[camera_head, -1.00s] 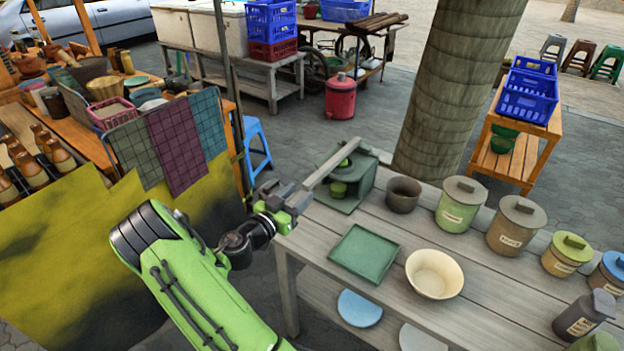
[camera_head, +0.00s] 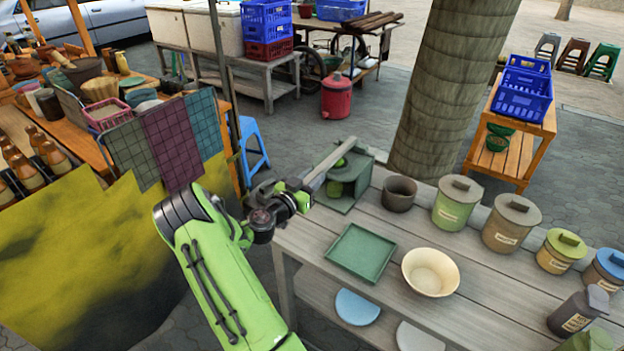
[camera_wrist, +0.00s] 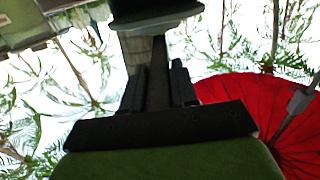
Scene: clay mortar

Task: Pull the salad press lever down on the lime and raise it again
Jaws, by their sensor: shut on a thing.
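The salad press (camera_head: 362,179) is a dark green frame at the back left end of the grey wooden table. Its long grey lever (camera_head: 333,160) slants from the top of the press down and left, past the table's edge. The lime (camera_head: 340,163) seems to be the round green thing in the press; a green cup (camera_head: 334,188) stands below it. My gripper (camera_head: 304,188) is shut on the lever's free end. In the wrist view the lever (camera_wrist: 158,75) runs up between the two dark fingers (camera_wrist: 160,88).
A dark pot (camera_head: 399,193), a green tray (camera_head: 361,253), a cream bowl (camera_head: 431,271) and several lidded jars (camera_head: 457,203) stand on the table (camera_head: 395,236). A tree trunk (camera_head: 446,100) rises behind. A cloth-hung stall (camera_head: 168,145) is at the left.

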